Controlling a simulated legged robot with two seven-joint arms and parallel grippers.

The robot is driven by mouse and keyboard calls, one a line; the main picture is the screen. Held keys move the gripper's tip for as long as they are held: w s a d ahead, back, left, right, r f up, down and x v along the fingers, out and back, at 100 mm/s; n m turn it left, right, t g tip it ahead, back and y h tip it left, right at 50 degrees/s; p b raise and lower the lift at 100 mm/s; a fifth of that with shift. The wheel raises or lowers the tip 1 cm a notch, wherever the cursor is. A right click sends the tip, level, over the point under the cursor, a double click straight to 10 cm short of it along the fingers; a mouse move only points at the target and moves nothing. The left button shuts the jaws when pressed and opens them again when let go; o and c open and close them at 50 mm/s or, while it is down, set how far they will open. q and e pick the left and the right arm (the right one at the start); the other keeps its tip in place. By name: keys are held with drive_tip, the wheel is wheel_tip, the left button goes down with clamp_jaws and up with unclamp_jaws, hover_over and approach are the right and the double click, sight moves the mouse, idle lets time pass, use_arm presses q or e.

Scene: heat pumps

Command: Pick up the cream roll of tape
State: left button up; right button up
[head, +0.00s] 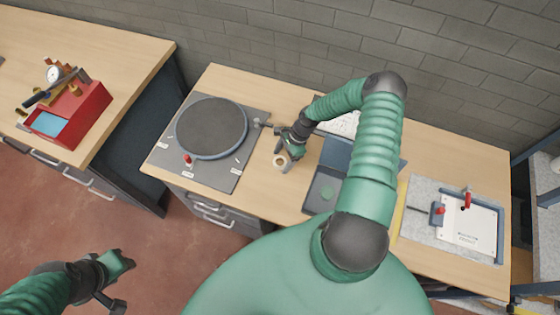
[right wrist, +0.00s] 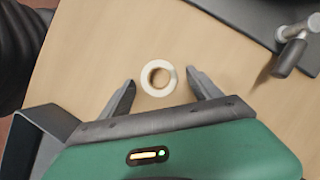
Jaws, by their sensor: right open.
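The cream roll of tape (head: 280,161) lies flat on the wooden workbench, between the round turntable and the dark tray. In the right wrist view the roll (right wrist: 158,69) shows as a pale ring just ahead of and between the fingertips. My right gripper (head: 287,160) is open above the bench, close to the roll. In the right wrist view its two fingers (right wrist: 165,86) are spread wide with nothing between their pads. My left gripper (head: 124,262) hangs over the red floor at the lower left, far from the roll; its jaws are too unclear to read.
The round turntable (head: 212,127) on a grey plate stands left of the roll. A dark tray (head: 318,193) lies to its right. A clamp fixture with paper (head: 468,224) is at the right end. A red toolbox (head: 75,118) sits on the separate left bench.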

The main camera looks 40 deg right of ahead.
drive_tip(key=shift+w+d, duration=0.1)
drive_tip(key=c, duration=1.4)
drive_tip(key=shift+r, duration=0.15)
